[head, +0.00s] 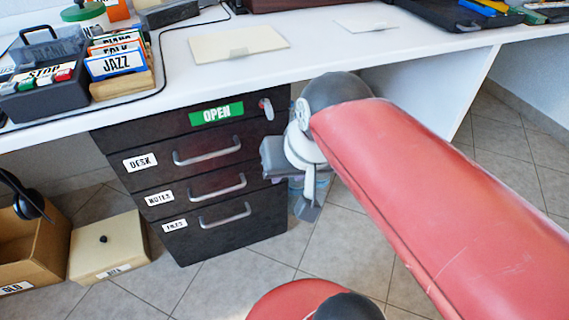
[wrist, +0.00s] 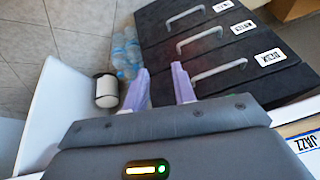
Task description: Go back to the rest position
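My arm reaches in from the right in the head view, with its red link ending in a grey wrist beside the right edge of the dark drawer cabinet (head: 225,150). My fingers are mostly hidden there behind the wrist. In the wrist view my gripper (wrist: 160,86) shows two pale purple fingers standing apart with nothing between them. The gripper is open and empty. The cabinet also shows in the wrist view (wrist: 215,35), beyond the fingers, with its drawers labelled DESK, NOTES and FILES looking shut. I cannot tell the exact distance between fingers and cabinet.
The white desk (head: 185,75) spans above the cabinet. A JAZZ disc box (head: 115,62) and a dark case (head: 45,95) stand on its left. A cream box (head: 108,250) and an open brown box (head: 35,245) sit on the floor. Bottles (wrist: 125,50) and a bin (wrist: 106,90) stand near the cabinet.

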